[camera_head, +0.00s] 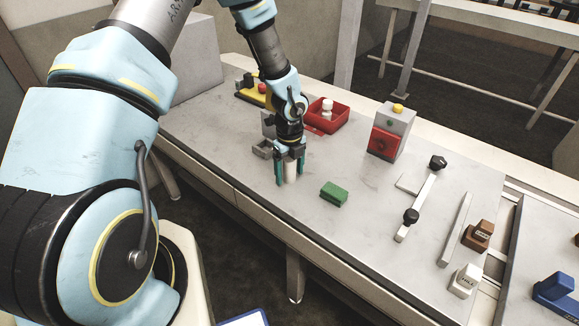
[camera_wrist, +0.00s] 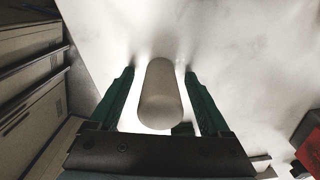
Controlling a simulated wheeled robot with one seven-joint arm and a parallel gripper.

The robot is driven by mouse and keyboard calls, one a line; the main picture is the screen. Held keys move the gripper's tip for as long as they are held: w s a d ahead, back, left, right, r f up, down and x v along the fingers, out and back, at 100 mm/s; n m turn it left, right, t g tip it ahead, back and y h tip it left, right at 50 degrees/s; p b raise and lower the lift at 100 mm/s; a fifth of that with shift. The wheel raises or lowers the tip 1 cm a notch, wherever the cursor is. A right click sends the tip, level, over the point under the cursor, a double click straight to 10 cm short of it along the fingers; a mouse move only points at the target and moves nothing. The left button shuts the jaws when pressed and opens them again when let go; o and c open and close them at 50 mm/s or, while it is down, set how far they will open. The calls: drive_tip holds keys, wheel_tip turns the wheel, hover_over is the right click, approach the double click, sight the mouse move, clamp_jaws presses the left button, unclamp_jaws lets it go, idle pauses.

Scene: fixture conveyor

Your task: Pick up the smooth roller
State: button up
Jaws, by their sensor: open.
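The smooth roller (camera_head: 290,171) is a plain pale upright cylinder standing on the grey table near its front edge. It also shows in the wrist view (camera_wrist: 160,93), between the two green fingers. My gripper (camera_head: 290,172) points down over the roller, with one finger on each side of it. In the wrist view my gripper (camera_wrist: 160,95) is open, and a bright gap shows between each finger and the roller. The gripper body hides the roller's top in the head view.
A red bin (camera_head: 327,125) with white pieces stands behind the gripper. A green block (camera_head: 334,193) lies to the right. A red and grey button box (camera_head: 390,132), a bar with black knobs (camera_head: 422,203), a brown block (camera_head: 478,236) and a white block (camera_head: 465,281) are farther right.

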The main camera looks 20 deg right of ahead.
drive_tip(key=shift+c, duration=0.3)
clamp_jaws()
idle(0.4)
